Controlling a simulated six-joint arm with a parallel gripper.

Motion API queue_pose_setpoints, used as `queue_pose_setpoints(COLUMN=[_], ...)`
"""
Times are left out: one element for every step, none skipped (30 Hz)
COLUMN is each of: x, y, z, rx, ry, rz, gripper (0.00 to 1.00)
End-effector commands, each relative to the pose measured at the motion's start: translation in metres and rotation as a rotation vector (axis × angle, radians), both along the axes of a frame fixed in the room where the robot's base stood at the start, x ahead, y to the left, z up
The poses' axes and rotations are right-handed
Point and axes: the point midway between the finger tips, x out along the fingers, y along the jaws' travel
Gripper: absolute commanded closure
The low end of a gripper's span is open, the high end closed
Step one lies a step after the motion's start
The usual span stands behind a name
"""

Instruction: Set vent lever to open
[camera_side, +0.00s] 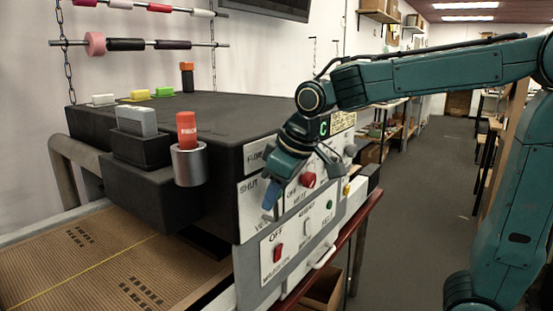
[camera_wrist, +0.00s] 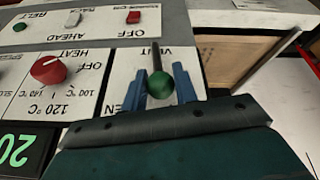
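In the wrist view, which shows the panel upside down, the vent lever (camera_wrist: 161,84) has a green ball knob on a dark stem. The knob sits between the two blue fingers of my gripper (camera_wrist: 160,80). The fingers are very close to it on both sides; contact is not clear. The letters "EN" show left of the lever. In the side view, my gripper (camera_side: 271,194) is at the panel's vent section by the word SHUT, and the lever is hidden behind it.
A red heat knob (camera_wrist: 48,69) is beside the lever. A red OFF switch (camera_side: 278,252) and a green button (camera_side: 330,204) are lower on the panel. A red roll (camera_side: 187,130) in a metal cup and a grey block (camera_side: 137,120) stand left of the panel.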

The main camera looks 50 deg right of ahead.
Motion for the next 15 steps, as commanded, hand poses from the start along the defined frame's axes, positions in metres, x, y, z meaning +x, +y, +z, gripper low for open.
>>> queue_pose_setpoints(x=[0.0000,0.0000,-0.0001,-0.0001,-0.0001,-0.0001,-0.0001,-0.0001,-0.0001,-0.0001,-0.0001,-0.0001,-0.0001,-0.0001,-0.0001], y=[0.0000,0.0000,0.0000,0.0000,0.0000,0.0000,0.0000,0.0000,-0.0001,-0.0002,-0.0002,-0.0004,-0.0006,-0.0010,-0.0015], z=[0.0001,0.0001,0.0002,0.0002,0.0002,0.0002,0.0002,0.0003,0.0003,0.0003,0.0003,0.0004,0.0004,0.0004,0.0005], rx=[0.000,0.000,0.000,0.000,0.000,0.000,0.000,0.000,0.001,0.002,0.003,0.005,0.007,0.010,0.013], ry=[0.000,0.000,0.000,0.000,0.000,0.000,0.000,0.000,0.000,0.000,0.001,0.000,0.000,0.000,-0.001], rz=[0.000,0.000,0.000,0.000,0.000,0.000,0.000,0.000,0.000,0.000,0.000,0.000,0.000,-0.001,-0.002], gripper=[0.84,0.90,0.97,1.00,1.00,1.00,1.00,1.00,1.00,1.00,1.00,1.00,1.00,1.00,1.00])
